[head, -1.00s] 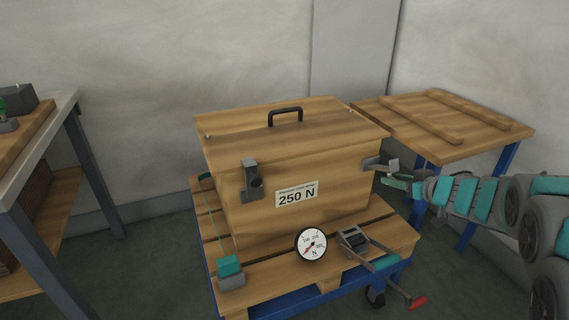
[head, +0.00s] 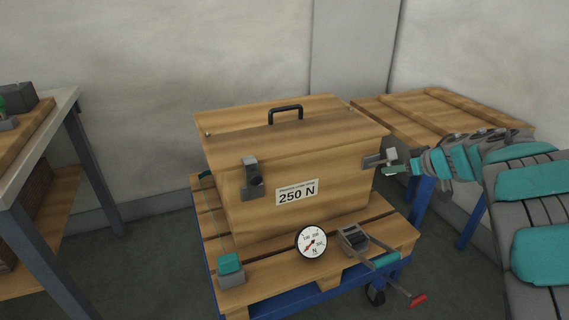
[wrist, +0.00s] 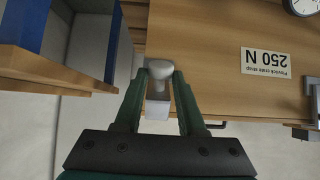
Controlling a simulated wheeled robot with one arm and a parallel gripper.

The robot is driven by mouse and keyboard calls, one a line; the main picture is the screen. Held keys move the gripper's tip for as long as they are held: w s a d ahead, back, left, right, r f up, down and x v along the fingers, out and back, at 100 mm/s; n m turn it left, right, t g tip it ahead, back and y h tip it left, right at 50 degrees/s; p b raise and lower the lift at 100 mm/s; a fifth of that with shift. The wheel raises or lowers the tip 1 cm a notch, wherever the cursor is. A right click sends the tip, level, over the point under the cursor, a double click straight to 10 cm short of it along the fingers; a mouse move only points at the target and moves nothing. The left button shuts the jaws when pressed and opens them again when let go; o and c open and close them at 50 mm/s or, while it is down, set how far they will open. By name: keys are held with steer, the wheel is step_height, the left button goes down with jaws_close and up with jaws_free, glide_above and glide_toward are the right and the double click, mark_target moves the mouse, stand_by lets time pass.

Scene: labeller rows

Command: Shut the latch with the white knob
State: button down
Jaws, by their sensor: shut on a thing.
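The white knob (wrist: 160,71) is between the two fingers of my gripper (wrist: 160,88) in the wrist view, with a pale block-like part just below it. In the head view my gripper (head: 394,168) is at the right front corner of the wooden crate (head: 330,170), closed on the knob of the right latch (head: 373,161). This grey latch juts out from the crate's corner, and its lever is partly hidden by my fingers. A second latch (head: 252,180) with a dark knob is on the left of the crate's front.
The crate has a black lid handle (head: 286,110) and a 250 N label (head: 297,193). A dial gauge (head: 311,242), a ratchet (head: 354,238) and a teal-topped block (head: 230,268) are on the pallet in front. A wooden-topped table (head: 480,112) stands close behind my arm.

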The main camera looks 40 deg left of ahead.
steer(key=shift+w+a+r+g+h, duration=0.15)
steer(key=shift+a+r+g+h, duration=0.2)
steer(key=shift+r+h, duration=0.45)
steer(key=shift+f, duration=0.1)
